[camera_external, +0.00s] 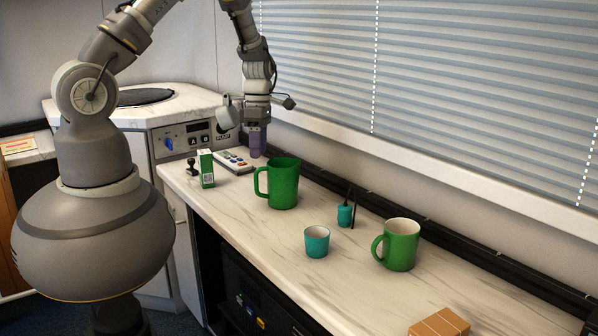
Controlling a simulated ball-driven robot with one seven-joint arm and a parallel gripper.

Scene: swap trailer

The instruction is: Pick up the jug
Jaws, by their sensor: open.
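A tall green handled vessel (284,184), which looks like the jug, stands upright on the marble-patterned counter (345,268). Its handle points left. A second green vessel, a mug (402,246) with a pale inside, stands further right with its handle to the left. My gripper (258,151) points down with purplish fingers, above and behind the jug to its left. It is open and appears apart from the jug. The gap between the fingers is hard to see from this side.
A teal cup (317,241) and a small teal pot with dark sticks (345,214) stand between the green vessels. A tan block (440,323) sits at front right. Window blinds (440,90) rise behind.

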